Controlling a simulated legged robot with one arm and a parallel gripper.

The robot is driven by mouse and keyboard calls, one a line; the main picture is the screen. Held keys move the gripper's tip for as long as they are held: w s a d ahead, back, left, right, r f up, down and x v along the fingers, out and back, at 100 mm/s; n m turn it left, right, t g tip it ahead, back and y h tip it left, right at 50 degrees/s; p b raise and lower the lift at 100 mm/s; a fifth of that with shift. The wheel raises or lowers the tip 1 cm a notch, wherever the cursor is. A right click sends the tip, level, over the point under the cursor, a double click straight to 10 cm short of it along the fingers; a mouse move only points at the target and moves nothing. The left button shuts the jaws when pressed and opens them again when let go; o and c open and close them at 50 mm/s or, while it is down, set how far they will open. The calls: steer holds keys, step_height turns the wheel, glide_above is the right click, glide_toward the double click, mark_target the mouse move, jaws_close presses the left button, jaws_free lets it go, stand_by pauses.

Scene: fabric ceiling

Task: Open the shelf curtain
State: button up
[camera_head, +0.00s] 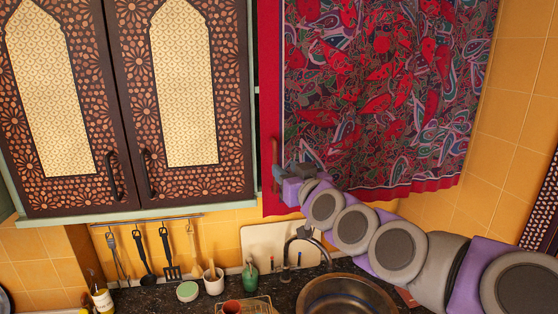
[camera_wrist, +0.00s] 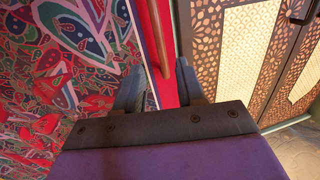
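The shelf curtain (camera_head: 380,90) is a dark red and multicoloured paisley cloth with a plain red border. It hangs over the shelf at the upper right in the head view, and its patterned cloth fills the left of the wrist view (camera_wrist: 55,80). A slim brown handle (camera_wrist: 158,35) runs along the red edge strip; it also shows in the head view (camera_head: 275,150). My gripper (camera_head: 279,171) is at the lower left edge of the curtain. Its fingers (camera_wrist: 160,80) are apart, with the red strip and the handle's end showing between them. I cannot tell whether they touch the handle.
A dark patterned cabinet (camera_head: 180,100) with closed doors stands just left of the curtain. Below are hanging utensils (camera_head: 150,250), a sink (camera_head: 345,295) with a faucet (camera_head: 305,240), and several cups and jars on the dark counter. A tiled wall (camera_head: 515,110) bounds the right.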

steer(key=x, duration=0.5)
steer(key=shift+w+a+p, duration=0.25)
steer(key=shift+w+p, duration=0.05)
steer(key=shift+p, duration=0.05)
steer(key=shift+c, duration=0.3)
jaws_close()
